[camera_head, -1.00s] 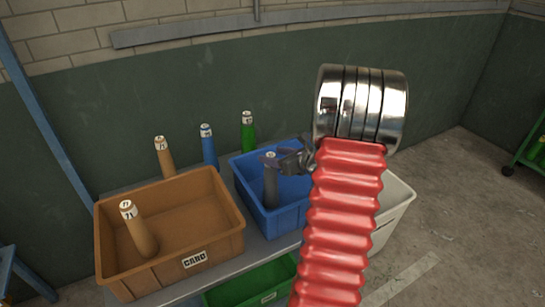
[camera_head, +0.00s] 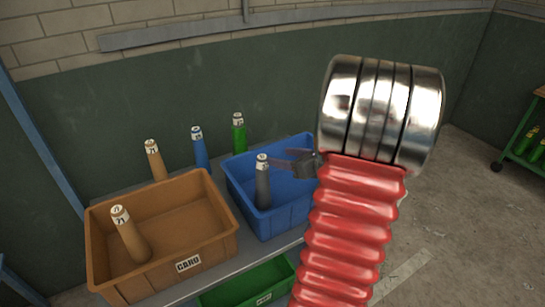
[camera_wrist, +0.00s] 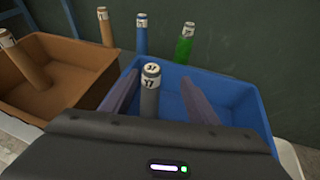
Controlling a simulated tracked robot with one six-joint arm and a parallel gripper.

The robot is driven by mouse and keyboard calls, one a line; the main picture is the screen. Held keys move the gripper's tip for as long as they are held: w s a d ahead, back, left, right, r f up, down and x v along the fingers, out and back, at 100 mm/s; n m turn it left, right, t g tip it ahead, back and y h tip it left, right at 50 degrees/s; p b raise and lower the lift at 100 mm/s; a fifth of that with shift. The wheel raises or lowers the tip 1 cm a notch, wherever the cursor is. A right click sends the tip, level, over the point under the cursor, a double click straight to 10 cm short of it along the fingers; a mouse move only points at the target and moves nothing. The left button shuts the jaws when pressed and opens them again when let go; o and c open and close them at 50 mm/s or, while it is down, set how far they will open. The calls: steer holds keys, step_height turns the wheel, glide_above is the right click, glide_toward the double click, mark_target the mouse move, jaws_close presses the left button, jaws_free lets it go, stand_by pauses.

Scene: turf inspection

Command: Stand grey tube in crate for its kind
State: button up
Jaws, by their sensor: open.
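The grey tube (camera_head: 263,188), with a white numbered top, stands nearly upright inside the blue crate (camera_head: 298,222), toward its left side. In the wrist view, the grey tube (camera_wrist: 150,98) shows in the gap between my open fingers, closer to the left one. The blue crate (camera_wrist: 245,108) lies around and beyond them. My gripper (camera_head: 288,158) is open and empty above the blue crate, with its fingertips just right of the tube's top in the head view. The tube's foot is partly hidden by the crate wall in the head view and by my gripper (camera_wrist: 163,78) in the wrist view.
A brown crate (camera_head: 135,273) marked CARD holds a leaning brown tube (camera_head: 128,235). Brown (camera_head: 155,160), blue (camera_head: 199,148) and green (camera_head: 239,134) tubes stand behind the crates. A green crate (camera_head: 250,287) sits lower in front. A green trolley (camera_head: 525,150) stands far right.

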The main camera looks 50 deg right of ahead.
steer(key=shift+v, duration=1.5)
steer(key=w+a+r+n+g+y, duration=0.25)
steer(key=a+n, duration=0.55)
steer(key=a, duration=0.5)
steer(key=w+a+r+n+g+y, duration=0.1)
steer(key=a+n+g+y, duration=0.2)
steer(key=a+n, duration=0.7)
steer(key=s+a+r+n+g+h, duration=0.1)
steer(key=s+a+r+n+h, duration=0.1)
steer(key=s+a+n, duration=0.4)
steer(key=s+a+r+n+g+h, duration=0.1)
steer(key=s+a+n, duration=0.4)
steer(key=a+n, duration=0.7)
steer(key=shift+s+a+r+n+h, duration=0.2)
steer(key=shift+s+r+n+h, duration=0.25)
steer(key=shift+n+h, duration=0.3)
